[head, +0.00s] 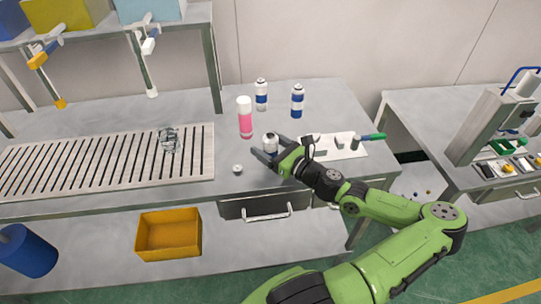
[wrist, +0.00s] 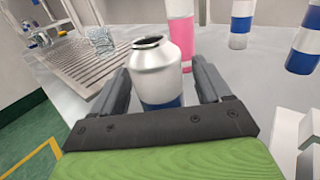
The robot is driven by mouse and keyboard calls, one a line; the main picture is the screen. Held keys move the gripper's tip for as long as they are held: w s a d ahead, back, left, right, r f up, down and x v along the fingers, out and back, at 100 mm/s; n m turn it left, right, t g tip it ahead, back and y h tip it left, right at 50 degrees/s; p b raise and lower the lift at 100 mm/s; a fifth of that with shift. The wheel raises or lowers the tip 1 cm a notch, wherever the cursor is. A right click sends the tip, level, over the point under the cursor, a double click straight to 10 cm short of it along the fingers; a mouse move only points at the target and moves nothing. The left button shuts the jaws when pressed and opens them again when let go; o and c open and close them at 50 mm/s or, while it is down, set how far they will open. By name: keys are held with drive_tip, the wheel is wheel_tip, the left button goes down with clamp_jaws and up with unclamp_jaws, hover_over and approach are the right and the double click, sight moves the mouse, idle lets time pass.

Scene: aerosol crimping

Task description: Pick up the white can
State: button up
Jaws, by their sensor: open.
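A white can (wrist: 155,68) with a blue lower band and an open neck stands upright on the grey table. In the head view the can (head: 270,142) shows at the fingers of my gripper (head: 267,156). In the wrist view my gripper (wrist: 160,88) is open, with one finger on each side of the can. The can's lower part is hidden behind the gripper's dark front plate. I cannot tell whether either finger touches it.
A pink and white can (head: 245,118) and two blue-and-white cans (head: 261,95) (head: 297,100) stand behind. A small metal cap (head: 238,170) lies left of my gripper. A slotted rack (head: 100,160) fills the left, and a white board (head: 340,147) lies right.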

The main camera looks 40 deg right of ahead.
drive_tip(key=shift+w, duration=0.7)
drive_tip(key=shift+s, duration=0.1)
drive_tip(key=shift+c, duration=0.4)
drive_tip(key=c, duration=1)
